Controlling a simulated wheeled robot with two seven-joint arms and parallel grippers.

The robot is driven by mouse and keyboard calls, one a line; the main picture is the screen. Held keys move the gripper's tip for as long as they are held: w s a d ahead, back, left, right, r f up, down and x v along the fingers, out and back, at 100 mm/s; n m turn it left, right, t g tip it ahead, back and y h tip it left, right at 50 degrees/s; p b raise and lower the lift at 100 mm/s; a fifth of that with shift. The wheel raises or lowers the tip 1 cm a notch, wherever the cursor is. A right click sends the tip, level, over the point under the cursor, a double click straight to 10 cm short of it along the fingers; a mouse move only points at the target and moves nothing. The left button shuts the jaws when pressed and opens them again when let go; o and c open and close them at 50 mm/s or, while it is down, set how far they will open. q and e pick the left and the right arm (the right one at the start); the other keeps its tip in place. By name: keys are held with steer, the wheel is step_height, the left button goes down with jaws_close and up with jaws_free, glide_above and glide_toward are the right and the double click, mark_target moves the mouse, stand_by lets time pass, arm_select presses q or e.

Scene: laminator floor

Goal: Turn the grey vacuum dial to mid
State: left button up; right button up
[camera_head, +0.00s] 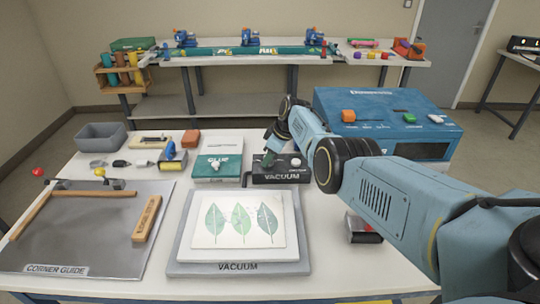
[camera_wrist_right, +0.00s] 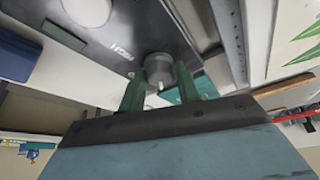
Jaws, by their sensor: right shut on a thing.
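The black vacuum box (camera_head: 283,179) stands at the back of the white table, with the word VACUUM on its front. My right gripper (camera_head: 268,159) reaches down over its left part. In the right wrist view, the grey vacuum dial (camera_wrist_right: 158,68) sits between the two green fingertips of my right gripper (camera_wrist_right: 160,84), which are shut on it. A small white mark shows on the dial's side facing the wrist. The word HIGH is printed on the box beside the dial. In the head view the gripper mostly hides the dial. My left gripper is not in view.
A white knob (camera_head: 296,162) is on the same box. A teal GLUE box (camera_head: 217,168) stands to its left and a blue machine (camera_head: 390,112) behind right. In front lies a grey vacuum plate (camera_head: 238,268) with a leaf print (camera_head: 240,220). My right arm covers the table's right side.

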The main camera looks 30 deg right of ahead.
steer(key=m+p, duration=0.2)
steer(key=m+h+p, duration=0.1)
steer(key=m+p, duration=0.1)
steer(key=p, duration=0.1)
steer(key=shift+s+a+r+h, duration=0.1)
steer(key=shift+a+r+h, duration=0.1)
steer(key=shift+h, duration=0.1)
steer(key=shift+m+t+h+p, duration=0.35)
steer(key=shift+m+p, duration=0.25)
steer(key=shift+m, duration=0.4)
steer(key=shift+a+f+m+h+p, duration=0.15)
steer(key=shift+m+h+p, duration=0.25)
steer(key=shift+m, duration=0.8)
steer(key=shift+m+h, duration=0.65)
steer(key=shift+m, duration=0.85)
steer(key=shift+f, duration=0.1)
steer(key=o, duration=1)
steer(key=shift+c, duration=0.2)
